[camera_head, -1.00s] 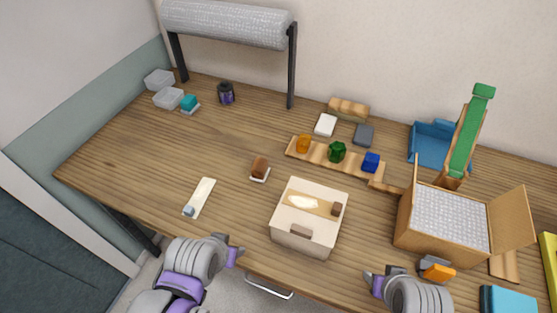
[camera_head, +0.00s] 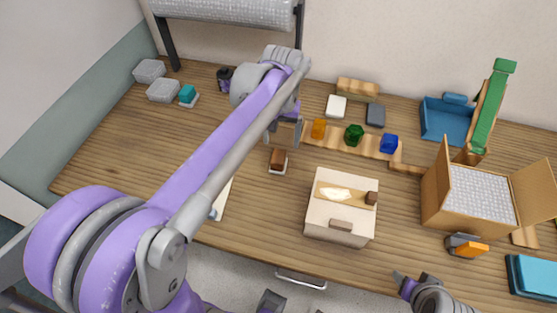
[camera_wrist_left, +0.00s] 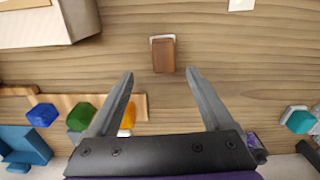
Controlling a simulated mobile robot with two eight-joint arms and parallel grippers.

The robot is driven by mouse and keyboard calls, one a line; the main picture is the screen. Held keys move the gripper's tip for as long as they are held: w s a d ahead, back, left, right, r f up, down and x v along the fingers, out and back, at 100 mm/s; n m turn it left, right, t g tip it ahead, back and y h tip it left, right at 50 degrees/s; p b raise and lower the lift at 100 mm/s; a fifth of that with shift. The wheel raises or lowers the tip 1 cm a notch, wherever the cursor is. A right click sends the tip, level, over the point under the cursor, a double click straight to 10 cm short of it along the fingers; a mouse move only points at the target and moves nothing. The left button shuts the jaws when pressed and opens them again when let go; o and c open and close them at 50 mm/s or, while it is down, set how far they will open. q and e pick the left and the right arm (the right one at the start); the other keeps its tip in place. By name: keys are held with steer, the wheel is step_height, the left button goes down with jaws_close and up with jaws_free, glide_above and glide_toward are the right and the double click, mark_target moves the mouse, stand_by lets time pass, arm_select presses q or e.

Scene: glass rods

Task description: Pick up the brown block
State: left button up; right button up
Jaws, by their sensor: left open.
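The brown block (camera_head: 278,156) stands on a small white pad (camera_head: 277,170) near the middle of the wooden table. In the left wrist view the brown block (camera_wrist_left: 164,56) lies beyond the fingertips, roughly centred between their lines. My left gripper (camera_head: 284,130) is open, with nothing between its fingers, just behind the block in the head view. It also shows in the left wrist view (camera_wrist_left: 160,73), fingers wide apart and clear of the block. My right gripper (camera_head: 412,280) is at the table's front edge, away from the block; its jaw opening is unclear.
A pale box (camera_head: 340,220) with a small dark brown piece on top stands right of the block. A wooden strip (camera_head: 333,142) behind it carries orange, green and blue pieces. An open cardboard box (camera_head: 455,213) stands farther right.

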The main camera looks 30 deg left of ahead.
mark_target(278, 156)
arm_select(q)
step_height(278, 156, down, 4)
steer(key=shift+s+r, duration=0.1)
steer(key=shift+r, duration=0.15)
steer(key=shift+a+f, duration=0.2)
steer(key=shift+f, duration=1.15)
steer(key=shift+a+f, duration=0.15)
steer(key=shift+f, duration=1.2)
jaws_close()
